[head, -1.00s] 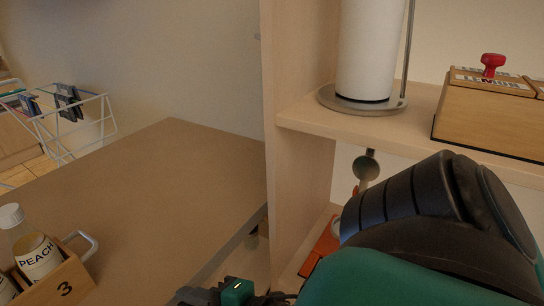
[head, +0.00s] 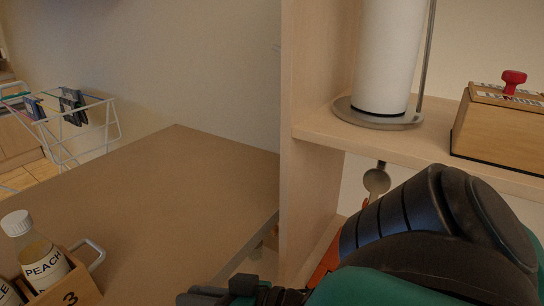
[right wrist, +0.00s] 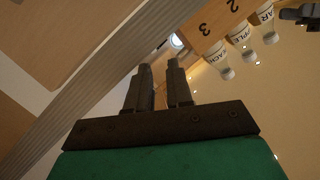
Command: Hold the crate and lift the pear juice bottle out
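The wooden crate (head: 84,289), marked 3 with a light handle, stands on the table at the lower left of the head view. It also shows at the top of the right wrist view (right wrist: 190,28). The pear juice bottle (right wrist: 267,20) has a white cap and stands in the crate's row, its label partly cut off. The peach bottle (head: 38,258) is nearest the handle; the apple bottle (right wrist: 237,33) is between. My right gripper (right wrist: 161,68) is empty, its fingers apart, away from the crate. A dark gripper part, apparently my left gripper (right wrist: 300,14), shows near the pear bottle; its fingers are unclear.
A wooden shelf unit (head: 310,100) stands right of the table (head: 170,190), close to my right arm. It carries a paper roll on a stand (head: 385,60) and a wooden box with a red knob (head: 500,125). The table between crate and shelf is clear.

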